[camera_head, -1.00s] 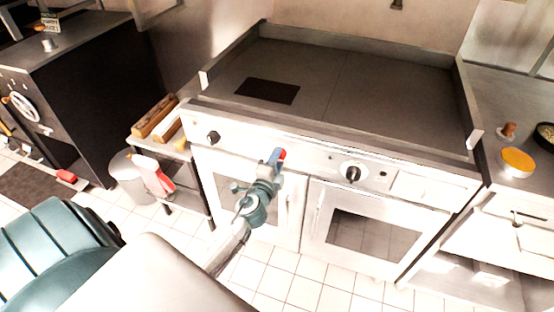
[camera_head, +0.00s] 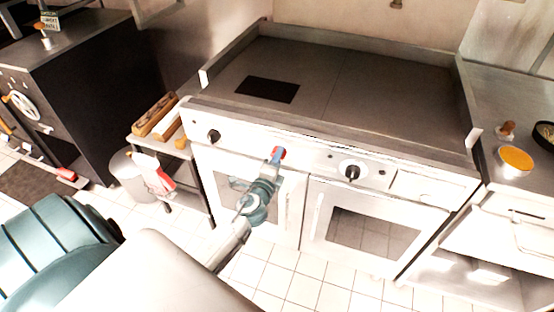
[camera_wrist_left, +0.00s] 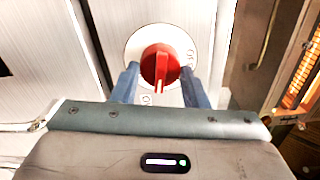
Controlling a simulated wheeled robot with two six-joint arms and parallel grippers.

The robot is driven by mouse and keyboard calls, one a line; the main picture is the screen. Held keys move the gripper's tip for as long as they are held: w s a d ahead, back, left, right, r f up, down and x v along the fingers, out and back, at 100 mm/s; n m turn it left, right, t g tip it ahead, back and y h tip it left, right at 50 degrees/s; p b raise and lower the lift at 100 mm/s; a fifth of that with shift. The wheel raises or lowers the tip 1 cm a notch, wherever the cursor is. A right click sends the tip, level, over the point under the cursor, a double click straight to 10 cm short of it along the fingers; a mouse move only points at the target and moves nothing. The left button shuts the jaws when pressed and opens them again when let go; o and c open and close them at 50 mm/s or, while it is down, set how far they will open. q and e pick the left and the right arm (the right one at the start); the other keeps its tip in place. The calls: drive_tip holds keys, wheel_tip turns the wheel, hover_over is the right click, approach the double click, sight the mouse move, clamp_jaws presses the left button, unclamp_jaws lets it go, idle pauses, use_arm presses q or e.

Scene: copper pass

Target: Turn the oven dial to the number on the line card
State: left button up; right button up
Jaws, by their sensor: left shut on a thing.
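The red oven dial (camera_head: 282,153) is on the front panel of the white range, between two black knobs. In the left wrist view the red dial (camera_wrist_left: 160,65) sits on a round white plate with small numbers, partly hidden and too small to read surely. My left gripper (camera_head: 277,156) is at the dial, its blue fingers on either side of it, shut on it. A small green and white card (camera_head: 49,20) stands in a holder on the dark unit at the top left; its writing is too small to read. My right gripper is not in view.
Black knobs (camera_head: 214,136) and (camera_head: 352,172) flank the dial. Oven doors with upright handles lie below the panel. A flat griddle top (camera_head: 370,90) is above. A small cart (camera_head: 160,150) stands left, and a counter with an orange-topped tub (camera_head: 516,159) stands right.

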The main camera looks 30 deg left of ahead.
use_arm(q)
drive_tip(key=o, duration=1)
drive_tip(key=shift+c, duration=0.2)
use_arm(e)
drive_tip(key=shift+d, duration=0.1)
use_arm(q)
drive_tip(key=shift+s, duration=0.1)
drive_tip(key=b+v, duration=0.2)
drive_tip(key=v, duration=0.8)
drive_tip(key=shift+s+b, duration=0.35)
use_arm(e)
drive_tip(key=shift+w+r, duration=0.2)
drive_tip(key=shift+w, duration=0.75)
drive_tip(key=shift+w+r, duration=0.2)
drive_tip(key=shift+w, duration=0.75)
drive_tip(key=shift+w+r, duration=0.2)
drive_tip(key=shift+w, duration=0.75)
